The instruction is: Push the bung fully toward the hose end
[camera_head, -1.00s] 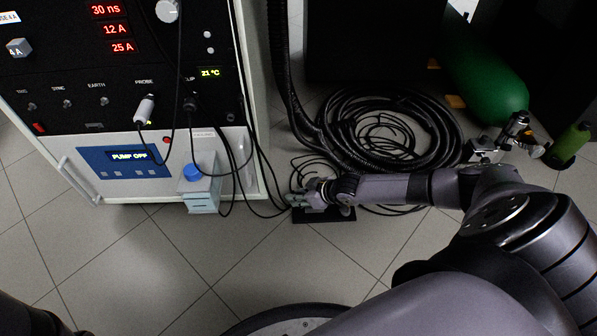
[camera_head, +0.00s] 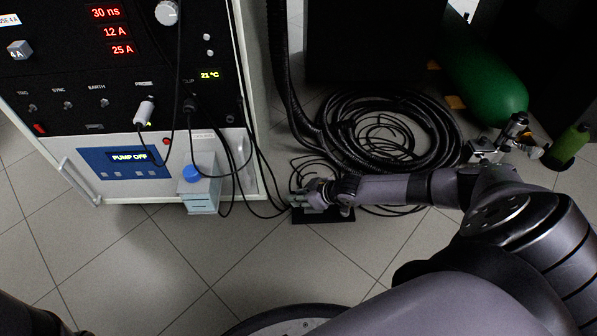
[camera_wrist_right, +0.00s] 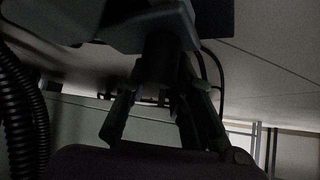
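My right gripper (camera_head: 297,200) is low over the floor, at the left end of a black flat base plate (camera_head: 325,216). In the right wrist view its fingers (camera_wrist_right: 158,120) show as dark shapes standing apart around a dark piece, and I cannot tell whether they grip anything. The bung and the hose end cannot be made out; the gripper and the dark hide that area. Thin black hoses run on the floor close to the fingers. My left gripper is outside the view.
A pump cabinet (camera_head: 85,235) with a white box with a blue cap (camera_head: 200,195) stands left of the gripper. A coiled black hose (camera_head: 440,135) lies behind my right arm. A green cylinder (camera_head: 485,75) is at the back right. The tiled floor in front is clear.

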